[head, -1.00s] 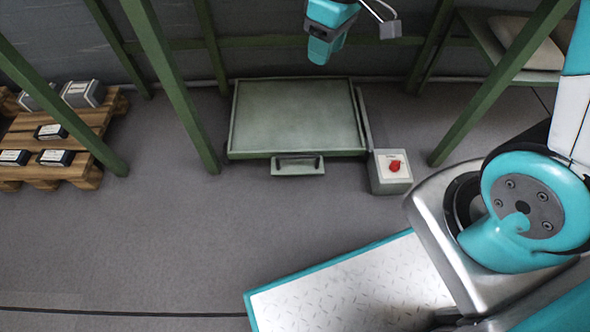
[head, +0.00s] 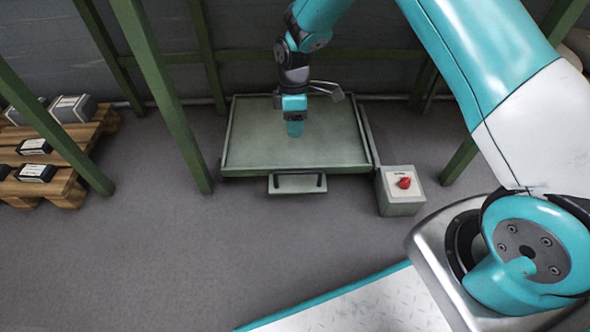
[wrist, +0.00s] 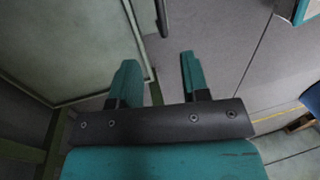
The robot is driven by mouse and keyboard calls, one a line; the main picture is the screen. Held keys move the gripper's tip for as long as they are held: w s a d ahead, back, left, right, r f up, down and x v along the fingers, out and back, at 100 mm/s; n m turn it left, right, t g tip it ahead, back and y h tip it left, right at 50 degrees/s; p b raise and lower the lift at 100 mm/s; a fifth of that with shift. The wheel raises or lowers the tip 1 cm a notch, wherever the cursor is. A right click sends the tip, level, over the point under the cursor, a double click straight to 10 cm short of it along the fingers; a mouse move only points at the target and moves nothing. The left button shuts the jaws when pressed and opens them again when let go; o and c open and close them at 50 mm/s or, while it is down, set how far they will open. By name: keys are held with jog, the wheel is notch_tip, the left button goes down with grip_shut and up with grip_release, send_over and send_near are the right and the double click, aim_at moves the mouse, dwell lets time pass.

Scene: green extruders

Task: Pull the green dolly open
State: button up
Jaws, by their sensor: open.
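The green dolly (head: 250,135) is a low flat tray with a raised rim, on the floor between green posts. A plate with a dark bar handle (head: 297,184) sticks out at its front edge. In the wrist view the dolly (wrist: 75,40) fills the upper left, and the dark handle bar (wrist: 162,16) shows at the top. My gripper (head: 295,132) appears over the dolly's tray in the head view, behind the handle in the picture. Its teal fingers stand apart and empty in the wrist view (wrist: 160,72), below the handle in the picture and not touching it.
A grey box with a red knob (head: 404,183) stands at the dolly's right front corner. Green posts (head: 160,90) flank the dolly. A wooden pallet with several boxes (head: 70,180) lies at the left. The floor (head: 220,250) in front of the dolly is clear.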

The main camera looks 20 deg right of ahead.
aim_at(295, 171)
jog(key=s+f+b, duration=0.1)
jog(key=f+b, duration=0.1)
jog(key=f, duration=0.2)
jog(key=f+b, duration=0.3)
jog(key=f, duration=0.2)
jog(key=s+a+f+b, duration=0.1)
jog(key=f+b, duration=0.1)
jog(key=f, duration=0.3)
jog(key=shift+s+f, duration=0.2)
jog(key=shift+s, duration=0.15)
grip_shut()
